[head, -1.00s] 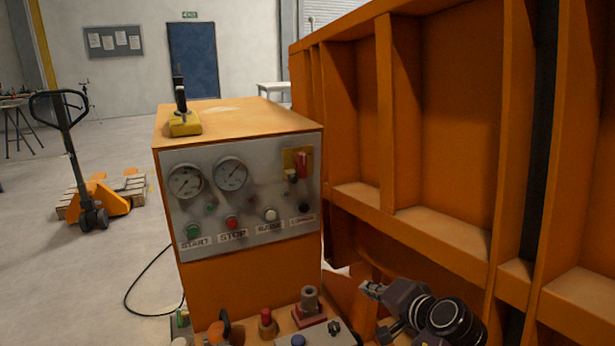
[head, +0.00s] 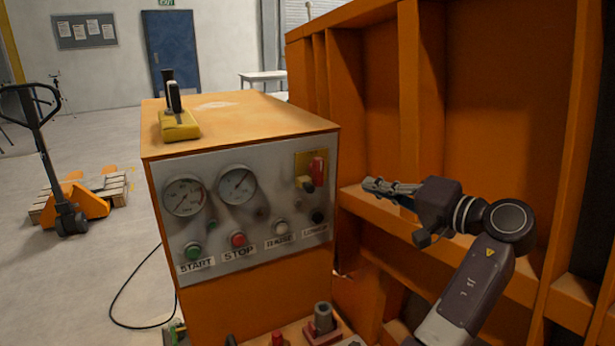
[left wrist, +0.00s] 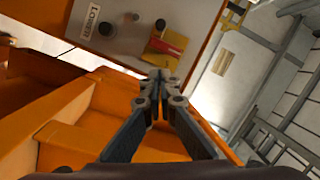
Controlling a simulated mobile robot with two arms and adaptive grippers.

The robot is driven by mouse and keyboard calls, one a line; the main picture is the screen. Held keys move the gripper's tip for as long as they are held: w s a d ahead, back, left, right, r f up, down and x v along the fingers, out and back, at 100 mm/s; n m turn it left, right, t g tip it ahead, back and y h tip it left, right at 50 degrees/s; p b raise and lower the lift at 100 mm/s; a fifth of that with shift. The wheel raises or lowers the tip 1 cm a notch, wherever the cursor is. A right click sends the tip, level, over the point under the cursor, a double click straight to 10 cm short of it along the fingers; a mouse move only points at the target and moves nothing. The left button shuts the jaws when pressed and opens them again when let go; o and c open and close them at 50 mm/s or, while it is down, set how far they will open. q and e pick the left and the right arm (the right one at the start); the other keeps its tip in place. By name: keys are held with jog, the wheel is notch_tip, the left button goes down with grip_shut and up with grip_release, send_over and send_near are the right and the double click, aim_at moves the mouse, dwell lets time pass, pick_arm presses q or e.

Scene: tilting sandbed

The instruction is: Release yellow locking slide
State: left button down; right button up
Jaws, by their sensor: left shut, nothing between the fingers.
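A yellow plate (head: 299,160) sits at the upper right of the grey control panel (head: 225,255), with a red piece (head: 317,169) and a small dark-tipped lever on it. I cannot tell which part of it slides. In the left wrist view the yellow plate (left wrist: 158,47) shows just ahead of the fingers, partly covered by the red piece (left wrist: 172,44). My left gripper (head: 370,184) is shut and empty, to the right of the panel and apart from it. Its closed fingertips also show in the left wrist view (left wrist: 161,76). My right gripper is out of view.
A large ribbed orange wall (head: 490,100) stands close behind and right of my left arm. A yellow-based black handle (head: 178,122) stands on the orange cabinet (head: 245,118). A lower console with a grey-and-red fitting (head: 322,322) is below. A pallet truck (head: 68,205) stands at left.

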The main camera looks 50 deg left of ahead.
pick_arm(q)
jog(key=a, duration=0.1)
jog(key=p, duration=0.3)
send_near(312, 180)
jog(key=w+a+r, duration=0.2)
jog(key=w+a, duration=0.2)
jog(key=shift+s+a+f+p, duration=0.2)
jog(key=shift+s+a+f, duration=0.1)
jog(key=shift+s+f, duration=0.25)
jog(key=shift+s+a+f+p, duration=0.25)
jog(key=shift+s+f, duration=0.2)
jog(key=shift+s, duration=0.25)
jog(key=shift+s+a+f, duration=0.15)
jog(key=shift+s+f, duration=0.15)
jog(key=shift+s, duration=0.2)
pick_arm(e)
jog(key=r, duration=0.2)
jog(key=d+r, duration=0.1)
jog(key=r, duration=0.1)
pick_arm(q)
jog(key=shift+s, duration=0.1)
